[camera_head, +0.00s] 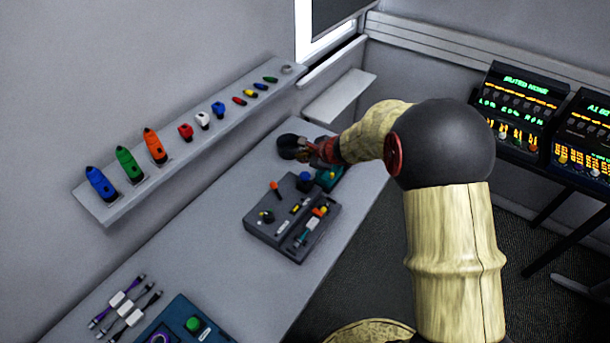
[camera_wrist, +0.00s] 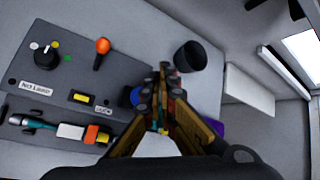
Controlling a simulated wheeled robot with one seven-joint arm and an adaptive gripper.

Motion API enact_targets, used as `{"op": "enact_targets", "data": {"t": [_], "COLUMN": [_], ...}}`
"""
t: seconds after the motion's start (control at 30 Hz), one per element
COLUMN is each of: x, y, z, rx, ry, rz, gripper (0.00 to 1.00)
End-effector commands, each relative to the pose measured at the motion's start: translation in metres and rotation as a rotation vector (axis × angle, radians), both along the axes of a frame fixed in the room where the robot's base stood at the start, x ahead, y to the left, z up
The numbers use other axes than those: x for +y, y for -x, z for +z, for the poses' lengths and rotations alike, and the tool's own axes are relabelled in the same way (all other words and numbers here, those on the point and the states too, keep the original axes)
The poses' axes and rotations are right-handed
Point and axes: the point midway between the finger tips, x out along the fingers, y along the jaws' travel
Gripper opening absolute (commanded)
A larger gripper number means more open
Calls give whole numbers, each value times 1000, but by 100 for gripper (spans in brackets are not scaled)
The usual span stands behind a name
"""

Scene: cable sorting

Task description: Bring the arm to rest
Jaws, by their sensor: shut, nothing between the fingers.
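My arm reaches from the right over the grey table in the head view. My gripper (camera_head: 314,152) is low over the far part of the table, near a black round cup (camera_head: 288,146). In the wrist view my gripper (camera_wrist: 163,78) shows with its fingers together and nothing between them. The cup (camera_wrist: 191,56) stands just beyond and to the right of the fingertips there, apart from them as far as I can tell. A blue round object (camera_wrist: 130,97) is partly hidden behind the fingers.
A dark grey panel (camera_head: 262,232) with an orange-topped lever (camera_head: 275,186) lies beside the gripper. A wall shelf (camera_head: 108,213) holds several coloured connectors. Cables (camera_head: 125,310) and a blue panel (camera_head: 215,333) lie at the near end. Lit consoles (camera_head: 520,100) stand at right. Bare table (camera_head: 215,245) lies between.

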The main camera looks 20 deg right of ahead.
Motion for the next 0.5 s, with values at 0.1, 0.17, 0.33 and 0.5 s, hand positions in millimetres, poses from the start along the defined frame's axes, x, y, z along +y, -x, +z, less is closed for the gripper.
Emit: {"op": "enact_targets", "data": {"t": [0.1,0.17,0.33,0.5], "x": [0,0,4,33], "y": [0,0,0,40], "z": [0,0,1,-20], "rx": [0,0,-9,26], "ry": [0,0,12,102], "rz": [0,0,34,290], "gripper": [0,0,0,0]}}
